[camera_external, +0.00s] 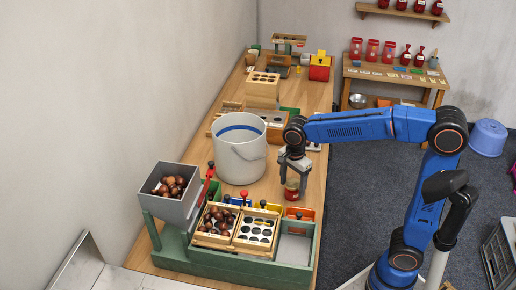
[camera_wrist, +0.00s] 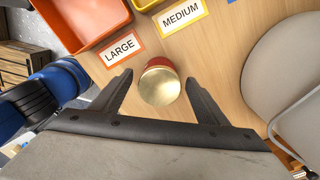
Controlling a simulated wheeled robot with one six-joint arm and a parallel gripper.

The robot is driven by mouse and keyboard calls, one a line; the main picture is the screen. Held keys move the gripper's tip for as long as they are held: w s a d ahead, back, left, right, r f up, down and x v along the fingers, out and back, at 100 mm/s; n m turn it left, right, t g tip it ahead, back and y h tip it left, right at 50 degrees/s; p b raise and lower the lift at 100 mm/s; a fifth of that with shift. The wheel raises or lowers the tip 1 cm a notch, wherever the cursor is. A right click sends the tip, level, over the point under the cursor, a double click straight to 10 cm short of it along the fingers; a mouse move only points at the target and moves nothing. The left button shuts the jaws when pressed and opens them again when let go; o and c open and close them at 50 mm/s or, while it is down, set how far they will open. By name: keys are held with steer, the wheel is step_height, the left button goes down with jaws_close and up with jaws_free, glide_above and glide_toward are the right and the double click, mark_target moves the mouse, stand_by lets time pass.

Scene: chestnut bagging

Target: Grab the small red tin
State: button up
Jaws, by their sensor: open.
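The small red tin (camera_external: 292,187) stands on the wooden workbench, to the right of the large pale bucket. In the wrist view the tin (camera_wrist: 160,84) shows its round gold lid and a strip of red side. My gripper (camera_external: 289,180) points down at the tin, with its fingers around it in the external view. In the wrist view my gripper (camera_wrist: 158,80) is open, one finger on each side of the tin, with a gap visible on both sides.
The large pale bucket (camera_external: 238,150) stands close by on the left. A green sorting station with a grey hopper (camera_external: 168,205) full of chestnuts fills the near end. An orange bin (camera_wrist: 85,22) and LARGE and MEDIUM labels (camera_wrist: 181,15) lie beyond the tin.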

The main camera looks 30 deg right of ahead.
steer(key=shift+f, duration=0.65)
steer(key=shift+c, duration=0.6)
steer(key=c, duration=1.1)
